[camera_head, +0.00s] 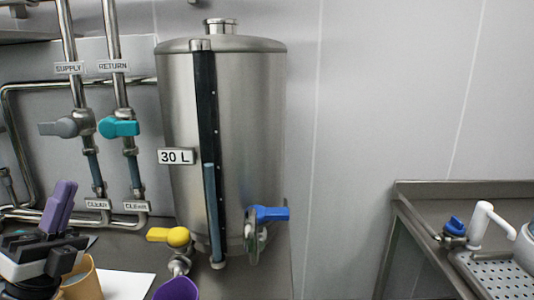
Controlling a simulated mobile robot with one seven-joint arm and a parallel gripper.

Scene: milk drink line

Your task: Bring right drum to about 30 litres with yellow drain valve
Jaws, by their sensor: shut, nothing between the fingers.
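The steel drum (255,120) stands at centre with a dark sight-gauge strip (207,110) on its front. The blue-grey column (211,205) in the gauge tops out near the lower part of the 30 L label (175,157). The yellow drain valve (170,236) is at the drum's lower left, its handle roughly horizontal and pointing left. My gripper (66,187), with purple fingers, is at the lower left, shut and empty. It is left of the yellow handle and apart from it. No flow from the valve is visible.
A purple vessel (177,289) stands below the yellow valve. A blue-handled valve (270,213) is at the drum's lower right. Grey (67,127) and teal (119,127) pipe valves are left. A tan cup (83,280) is beside my gripper. A steel sink counter (450,195) is right.

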